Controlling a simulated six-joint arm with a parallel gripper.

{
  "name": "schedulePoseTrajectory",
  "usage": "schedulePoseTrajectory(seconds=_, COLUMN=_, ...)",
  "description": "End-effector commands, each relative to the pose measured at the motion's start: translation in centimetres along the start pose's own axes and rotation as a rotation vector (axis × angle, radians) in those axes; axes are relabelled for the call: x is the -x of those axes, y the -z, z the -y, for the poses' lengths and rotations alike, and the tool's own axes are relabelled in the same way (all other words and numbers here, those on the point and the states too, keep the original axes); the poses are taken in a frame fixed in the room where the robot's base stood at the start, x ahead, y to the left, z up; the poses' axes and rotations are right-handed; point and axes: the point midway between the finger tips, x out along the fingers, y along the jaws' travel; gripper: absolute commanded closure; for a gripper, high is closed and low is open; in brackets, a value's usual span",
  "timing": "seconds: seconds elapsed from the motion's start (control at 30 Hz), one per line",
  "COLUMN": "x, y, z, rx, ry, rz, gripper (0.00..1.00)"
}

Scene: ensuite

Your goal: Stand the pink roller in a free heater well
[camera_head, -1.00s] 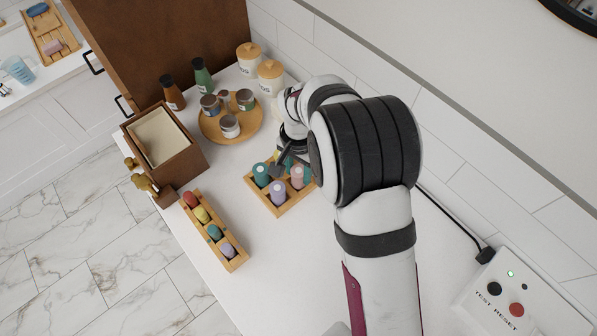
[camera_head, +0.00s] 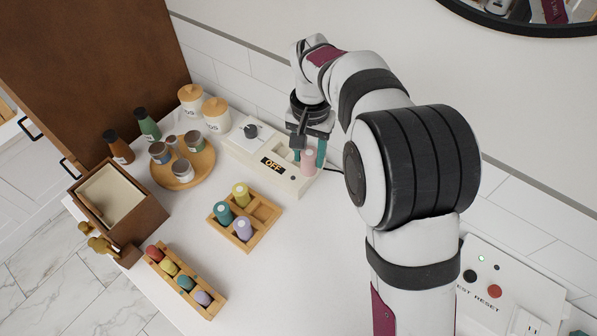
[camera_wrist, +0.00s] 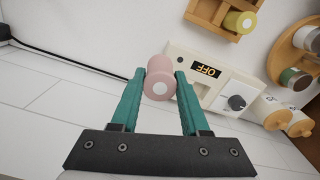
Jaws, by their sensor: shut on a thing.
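The pink roller (camera_head: 308,163) is upright between the teal fingers of my gripper (camera_head: 309,155), which is shut on it. It is at the right end of the white heater (camera_head: 240,153), whose display reads OFF. In the wrist view the pink roller (camera_wrist: 158,82) shows end-on between the fingertips (camera_wrist: 160,78), with the heater (camera_wrist: 222,92) beyond it. I cannot tell whether the roller's lower end is above or inside a well. The wells are mostly hidden by the roller and fingers.
A wooden tray (camera_head: 265,214) in front of the heater holds teal, yellow and lavender rollers. A narrow rack (camera_head: 180,289) holds several coloured rollers. A round board (camera_head: 205,160) with jars stands left of the heater. A test/reset box (camera_head: 515,290) is at right.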

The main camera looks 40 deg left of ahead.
Motion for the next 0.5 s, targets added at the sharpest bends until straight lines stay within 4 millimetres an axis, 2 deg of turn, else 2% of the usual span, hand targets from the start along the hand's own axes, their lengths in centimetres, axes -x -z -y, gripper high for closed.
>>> schedulePoseTrajectory(seconds=0.1, x=0.0, y=3.5, z=1.8, rx=0.0, ry=-0.002, rz=0.0, gripper=1.0)
schedulePoseTrajectory(seconds=0.2, x=0.1, y=5.5, z=2.9, rx=-0.004, ry=0.001, rz=0.002, gripper=1.0)
schedulePoseTrajectory(seconds=0.37, x=-0.5, y=6.7, z=3.6, rx=-0.008, ry=0.004, rz=0.003, gripper=1.0)
schedulePoseTrajectory(seconds=0.5, x=-3.9, y=6.8, z=3.6, rx=-0.008, ry=0.004, rz=0.004, gripper=1.0)
